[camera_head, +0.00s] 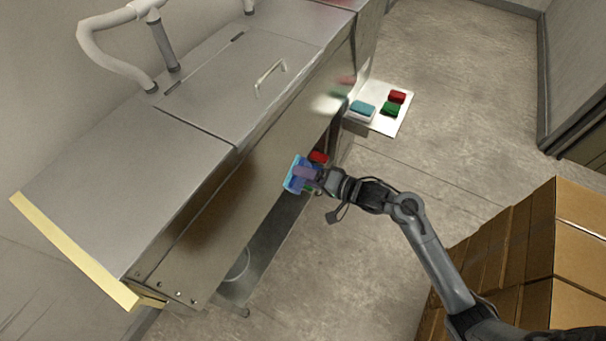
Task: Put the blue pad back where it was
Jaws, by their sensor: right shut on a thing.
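My right gripper (312,175) comes in from the lower right and is shut on a blue pad (296,174). It holds the pad beside the front face of the steel machine, near the opening above the low shelf. A purple patch shows where the gripper meets the pad. A small red thing (319,157) shows just behind the gripper, with a bit of green below; I cannot tell what these rest on. My left gripper is not in view.
The steel machine (140,165) fills the left. Stacked cardboard boxes (570,235) stand lower right. Floor between is clear.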

